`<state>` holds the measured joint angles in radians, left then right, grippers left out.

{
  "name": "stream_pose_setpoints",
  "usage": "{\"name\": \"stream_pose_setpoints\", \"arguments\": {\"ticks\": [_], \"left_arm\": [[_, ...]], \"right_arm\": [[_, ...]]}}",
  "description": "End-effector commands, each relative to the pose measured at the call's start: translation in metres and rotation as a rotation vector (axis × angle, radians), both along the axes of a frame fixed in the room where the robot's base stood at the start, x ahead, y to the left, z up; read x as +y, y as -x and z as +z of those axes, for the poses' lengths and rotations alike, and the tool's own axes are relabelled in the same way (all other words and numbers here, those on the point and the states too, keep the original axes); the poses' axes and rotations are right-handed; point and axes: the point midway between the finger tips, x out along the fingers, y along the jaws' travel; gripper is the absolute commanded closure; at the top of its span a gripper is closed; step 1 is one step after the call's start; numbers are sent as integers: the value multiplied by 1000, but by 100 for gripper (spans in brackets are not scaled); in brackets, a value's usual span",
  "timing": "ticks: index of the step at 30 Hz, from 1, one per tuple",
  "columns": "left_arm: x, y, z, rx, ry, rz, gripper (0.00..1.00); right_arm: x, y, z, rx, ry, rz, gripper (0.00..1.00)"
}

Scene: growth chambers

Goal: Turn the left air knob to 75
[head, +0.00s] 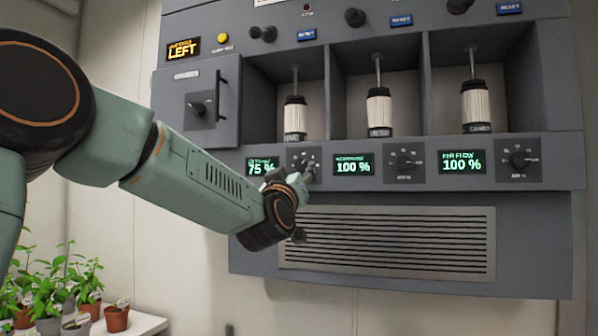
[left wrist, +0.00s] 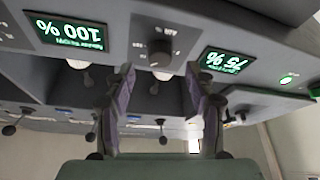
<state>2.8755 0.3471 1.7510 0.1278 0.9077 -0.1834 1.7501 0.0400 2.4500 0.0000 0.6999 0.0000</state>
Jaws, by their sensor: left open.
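My left gripper (head: 303,177) is at the leftmost knob (head: 303,157), beside a display (head: 262,166) reading 75 %, and partly covers that knob. In the left wrist view, upside down, this knob (left wrist: 160,53) appears between and beyond the open, empty fingertips (left wrist: 161,72); contact cannot be told. My right gripper is not in view.
A middle display (head: 354,165) reads 100 %, with a middle knob (head: 404,161) beside it. A vented grille (head: 390,243) is below. Potted plants (head: 117,318) stand at the lower left.

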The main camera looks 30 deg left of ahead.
Motion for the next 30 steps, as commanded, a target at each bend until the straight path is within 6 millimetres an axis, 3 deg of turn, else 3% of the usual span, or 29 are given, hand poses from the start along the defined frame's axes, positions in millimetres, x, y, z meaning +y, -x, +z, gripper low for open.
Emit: {"name": "stream_pose_setpoints", "arguments": {"ticks": [10, 30], "left_arm": [[-11, 28, -12, 0, 0, 0, 45], [-15, 27, -19, 17, 23, -25, 45]], "right_arm": [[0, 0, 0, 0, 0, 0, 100], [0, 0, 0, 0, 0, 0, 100]]}}
